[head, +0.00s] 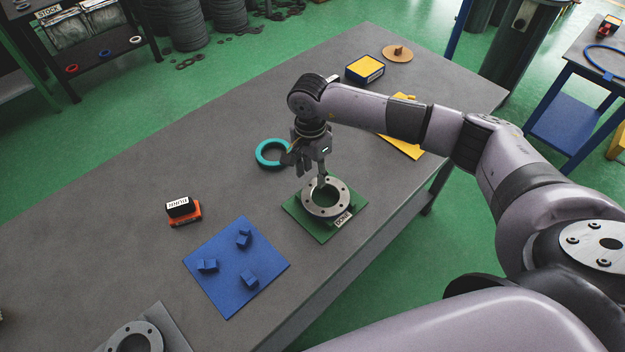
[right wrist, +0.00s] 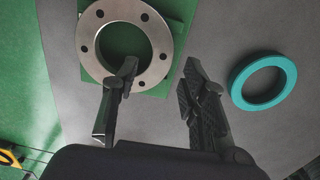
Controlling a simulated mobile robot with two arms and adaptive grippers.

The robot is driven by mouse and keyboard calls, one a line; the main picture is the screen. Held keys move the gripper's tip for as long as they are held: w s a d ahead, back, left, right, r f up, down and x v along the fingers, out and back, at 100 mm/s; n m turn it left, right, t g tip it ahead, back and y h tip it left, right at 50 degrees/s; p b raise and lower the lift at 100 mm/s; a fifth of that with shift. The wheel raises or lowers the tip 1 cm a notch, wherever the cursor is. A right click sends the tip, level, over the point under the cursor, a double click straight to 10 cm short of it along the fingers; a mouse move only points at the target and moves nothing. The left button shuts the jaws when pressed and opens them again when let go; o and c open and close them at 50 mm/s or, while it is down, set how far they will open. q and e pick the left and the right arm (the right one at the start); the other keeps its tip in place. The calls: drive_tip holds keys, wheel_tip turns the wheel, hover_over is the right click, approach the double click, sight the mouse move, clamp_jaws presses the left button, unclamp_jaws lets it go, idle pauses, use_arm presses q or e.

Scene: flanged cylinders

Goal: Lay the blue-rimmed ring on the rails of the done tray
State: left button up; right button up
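A grey steel ring (head: 345,197) with bolt holes lies on a green tray (head: 293,207) whose small label looks like "DONE". The ring (right wrist: 88,40) and the tray (right wrist: 178,20) also show in the right wrist view. No blue rim can be made out on this ring. My right gripper (head: 309,172) is open and empty, over the ring's far edge. In the right wrist view my right gripper (right wrist: 158,72) has one fingertip over the ring's inner edge and the other outside the ring. Whether they touch it I cannot tell. My left gripper is out of view.
A teal ring (head: 262,160) lies beside my right gripper. A blue plate (head: 225,285) with three blue blocks, an orange-based black block (head: 184,214) and another grey ring (head: 152,334) are on the table. A yellow-topped box (head: 365,68) stands at the back.

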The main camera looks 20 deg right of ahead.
wheel_tip(320, 180, up, 9)
drive_tip(key=b, duration=0.2)
drive_tip(key=shift+w+b, duration=0.15)
drive_tip(key=shift+b, duration=0.2)
drive_tip(key=shift+a+f, duration=0.1)
drive_tip(key=shift+f, duration=0.05)
